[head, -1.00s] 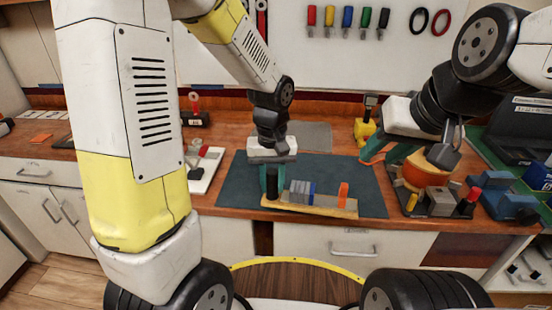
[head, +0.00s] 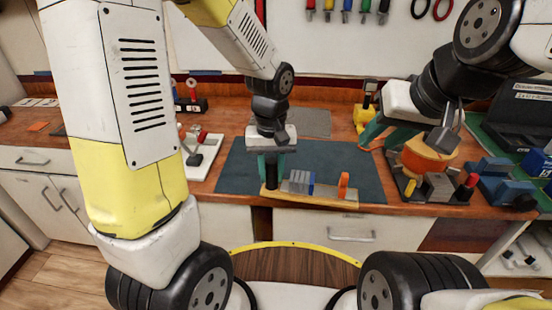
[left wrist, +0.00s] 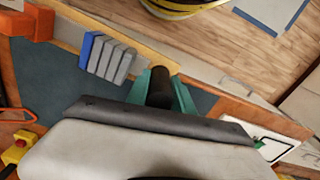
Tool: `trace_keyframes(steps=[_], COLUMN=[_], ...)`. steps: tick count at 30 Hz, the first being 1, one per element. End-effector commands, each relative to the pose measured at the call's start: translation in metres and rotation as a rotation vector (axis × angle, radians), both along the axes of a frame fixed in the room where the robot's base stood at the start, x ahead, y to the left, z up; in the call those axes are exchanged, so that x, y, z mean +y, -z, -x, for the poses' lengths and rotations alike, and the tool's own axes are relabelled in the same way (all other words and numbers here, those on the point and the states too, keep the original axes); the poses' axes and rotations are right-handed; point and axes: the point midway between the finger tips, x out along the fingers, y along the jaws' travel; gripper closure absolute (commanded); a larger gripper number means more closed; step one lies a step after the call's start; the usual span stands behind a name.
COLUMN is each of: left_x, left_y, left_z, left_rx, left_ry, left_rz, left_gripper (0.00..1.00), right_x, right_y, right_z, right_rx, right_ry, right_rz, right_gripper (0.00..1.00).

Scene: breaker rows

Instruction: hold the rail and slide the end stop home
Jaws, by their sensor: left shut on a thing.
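The rail (head: 322,200) lies on a pale wooden strip along the front of the dark mat. It carries several grey breakers (head: 297,182), a blue breaker (head: 311,184) and, apart to the right, the orange end stop (head: 343,186). A clear gap separates the blue breaker from the stop. My left gripper (head: 270,172) is shut on the black post (head: 271,183) at the rail's left end; the left wrist view also shows the post (left wrist: 160,88) between its teal fingers. My right gripper (head: 388,135) appears open, beside and behind an orange-brown round object, its far finger partly hidden.
The mat (head: 240,170) is clear behind the rail. The orange-brown round object (head: 428,157), small blocks and blue tools (head: 490,185) crowd the right. A yellow item (head: 364,118) is at the back.

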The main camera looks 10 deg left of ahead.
Motion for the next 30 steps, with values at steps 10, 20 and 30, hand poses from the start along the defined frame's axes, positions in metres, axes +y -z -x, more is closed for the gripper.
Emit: trace_keyframes(steps=[10, 20, 30], left_x=[0.002, 0.004, 0.006], left_y=[0.004, 0.007, 0.011], left_z=[-0.013, -0.026, -0.038], left_rx=[-0.001, -0.001, -0.001], left_ry=[-0.002, -0.001, -0.002], left_rz=[0.001, 0.001, 0.001], left_gripper=[1.00, 1.00, 1.00], right_x=[0.000, 0.000, 0.000], right_y=[0.000, 0.000, 0.000], right_z=[0.000, 0.000, 0.000], right_rx=[0.000, 0.000, 0.000], right_ry=[0.000, 0.000, 0.000], right_rz=[0.000, 0.000, 0.000], right_gripper=[0.64, 0.64, 0.64])
